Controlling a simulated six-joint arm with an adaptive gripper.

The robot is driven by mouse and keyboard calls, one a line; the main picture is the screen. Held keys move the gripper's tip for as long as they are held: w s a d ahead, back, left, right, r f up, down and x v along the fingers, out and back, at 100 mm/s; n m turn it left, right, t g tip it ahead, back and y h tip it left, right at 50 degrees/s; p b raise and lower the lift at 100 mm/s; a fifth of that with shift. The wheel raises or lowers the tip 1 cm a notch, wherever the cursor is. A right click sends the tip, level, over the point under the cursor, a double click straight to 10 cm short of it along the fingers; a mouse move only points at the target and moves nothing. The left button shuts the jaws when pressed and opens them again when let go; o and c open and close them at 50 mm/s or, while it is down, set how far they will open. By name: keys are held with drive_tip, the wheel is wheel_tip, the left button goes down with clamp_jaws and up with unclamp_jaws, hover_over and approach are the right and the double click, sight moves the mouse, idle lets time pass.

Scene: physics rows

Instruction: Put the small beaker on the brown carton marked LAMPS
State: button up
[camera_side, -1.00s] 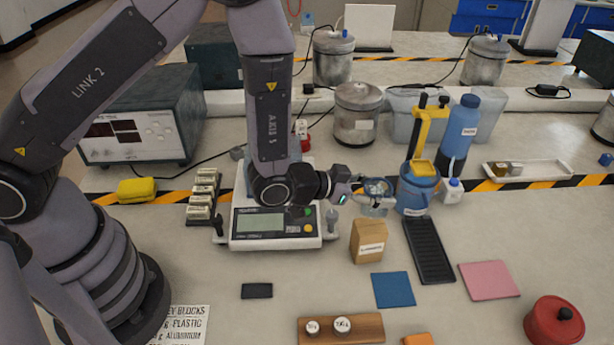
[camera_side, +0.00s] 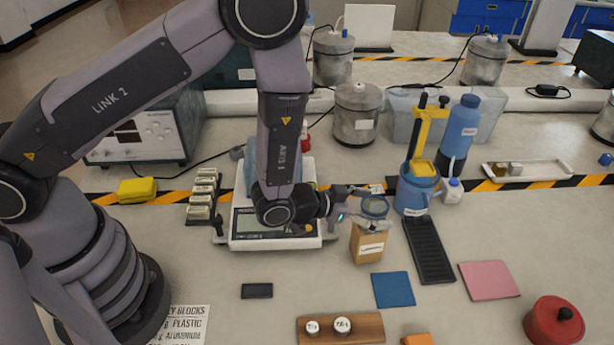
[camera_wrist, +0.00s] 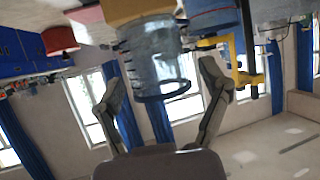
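The small clear glass beaker (camera_side: 375,208) appears to stand upright on top of the brown carton (camera_side: 368,245); the exact contact is hard to see. The carton has a white label too small to read. In the wrist view, which is upside down, the beaker (camera_wrist: 158,62) meets the carton (camera_wrist: 125,9) at the picture's top. My gripper (camera_side: 368,206) reaches in from the left at beaker height. Its fingers (camera_wrist: 162,75) are spread either side of the beaker, with narrow gaps showing between them and the glass.
A balance (camera_side: 275,240) stands left of the carton, under my wrist. A blue container (camera_side: 417,190) with a yellow-handled tool stands close on the right, beside a black ridged strip (camera_side: 430,250). A blue square (camera_side: 393,290) lies in front.

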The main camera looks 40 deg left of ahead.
drive_tip(key=shift+r, duration=0.2)
drive_tip(key=v, duration=0.7)
drive_tip(key=a+r+n+g+y, duration=0.1)
drive_tip(key=a+r+n+y, duration=0.1)
drive_tip(key=a+r, duration=0.6)
drive_tip(key=a+r+n+g+y, duration=0.1)
drive_tip(key=a+r+y, duration=0.1)
drive_tip(key=a+r, duration=0.6)
drive_tip(key=s+a+r+n+g+y, duration=0.1)
drive_tip(key=s+a+r, duration=0.1)
drive_tip(key=s, duration=0.5)
drive_tip(key=s+a+r+n+g, duration=0.1)
drive_tip(key=s+a+r, duration=0.2)
drive_tip(key=s, duration=0.3)
drive_tip(key=s+a+r+n+g+y, duration=0.1)
drive_tip(key=s+a+r+g, duration=0.1)
drive_tip(key=s+r, duration=0.3)
drive_tip(key=s, duration=0.2)
drive_tip(key=shift+s+a+y, duration=0.25)
drive_tip(key=shift+s+y, duration=0.05)
drive_tip(key=shift+s, duration=0.05)
